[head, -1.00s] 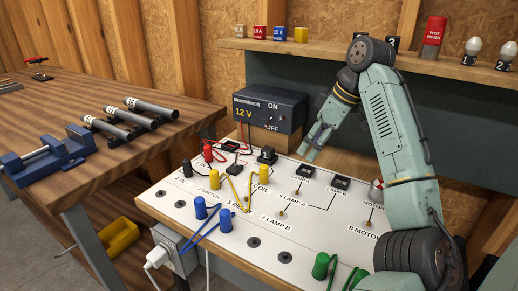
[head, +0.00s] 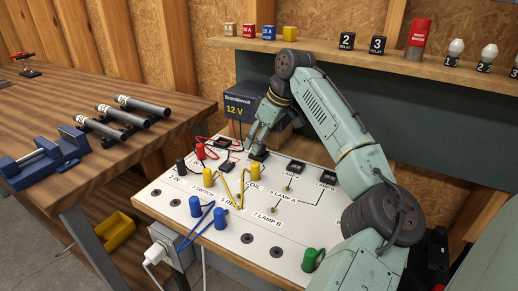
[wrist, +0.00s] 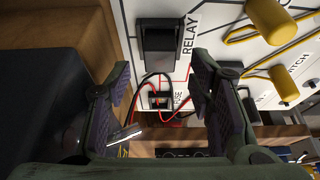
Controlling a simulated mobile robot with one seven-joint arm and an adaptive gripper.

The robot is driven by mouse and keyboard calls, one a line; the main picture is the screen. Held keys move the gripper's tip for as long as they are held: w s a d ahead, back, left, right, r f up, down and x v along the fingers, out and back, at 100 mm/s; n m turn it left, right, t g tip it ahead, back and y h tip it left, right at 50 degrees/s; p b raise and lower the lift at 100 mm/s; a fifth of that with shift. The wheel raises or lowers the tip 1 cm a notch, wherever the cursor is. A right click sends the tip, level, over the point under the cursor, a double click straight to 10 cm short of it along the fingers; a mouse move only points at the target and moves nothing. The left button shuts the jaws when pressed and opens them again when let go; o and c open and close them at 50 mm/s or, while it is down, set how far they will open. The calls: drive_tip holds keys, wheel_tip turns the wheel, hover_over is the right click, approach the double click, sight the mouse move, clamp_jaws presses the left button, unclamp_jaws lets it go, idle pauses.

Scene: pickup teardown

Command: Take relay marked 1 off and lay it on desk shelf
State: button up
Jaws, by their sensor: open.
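The relay marked 1 is a small black block (head: 258,155) on the white circuit board (head: 225,258), partly hidden by my gripper (head: 257,145) in the head view. In the wrist view the black relay (wrist: 159,50) sits beside the printed word RELAY, ahead of my fingers. My gripper (wrist: 160,72) is open, with one finger to each side of the relay's line and nothing held. I cannot tell whether the fingers touch it. The wooden desk shelf (head: 320,48) runs along the back wall.
The 12 V supply box (head: 245,108) stands close behind my gripper. Yellow plugs and leads (head: 238,176) lie close to the relay. Relays 2 (head: 346,42) and 3 (head: 378,45), a red can (head: 418,38) and bulbs stand on the shelf. Bare shelf shows between the yellow block (head: 290,33) and relay 2.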

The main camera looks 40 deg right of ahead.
drive_tip(key=shift+x, duration=0.8)
drive_tip(key=shift+c, duration=0.3)
drive_tip(key=c, duration=1.1)
